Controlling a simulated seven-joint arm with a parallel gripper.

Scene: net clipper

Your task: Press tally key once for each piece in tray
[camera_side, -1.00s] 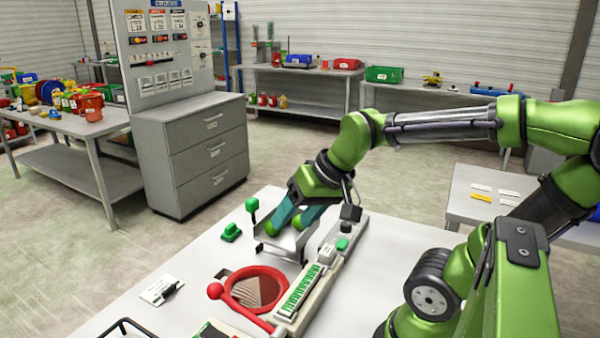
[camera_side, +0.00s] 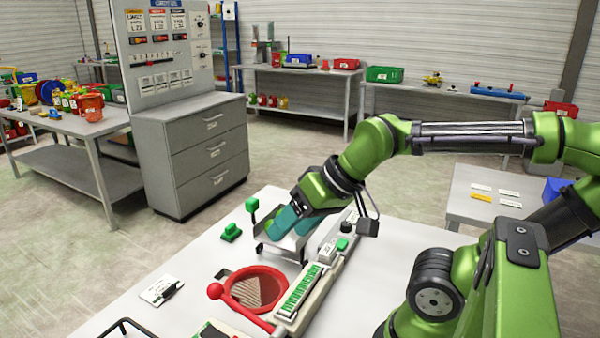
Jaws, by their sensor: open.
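A shallow grey metal tray (camera_side: 277,247) stands on the white table. My gripper (camera_side: 284,229), with teal fingers, is low over the tray and hides much of its inside. Rounded green shapes show at the finger ends; I cannot tell whether they are fingertips or pieces in the tray. The gripper is open, and I see nothing held. Right of the tray is a long beige device with a green key (camera_side: 342,244), which looks like the tally key, and a green marked strip (camera_side: 302,287). The gripper is apart from this key, to its left.
A red ring (camera_side: 256,288) with a red knob lies in front of the tray. A green lever (camera_side: 252,207) and a small green block (camera_side: 231,232) stand left of it. A white card (camera_side: 160,290) lies at the left. The table's right part is clear.

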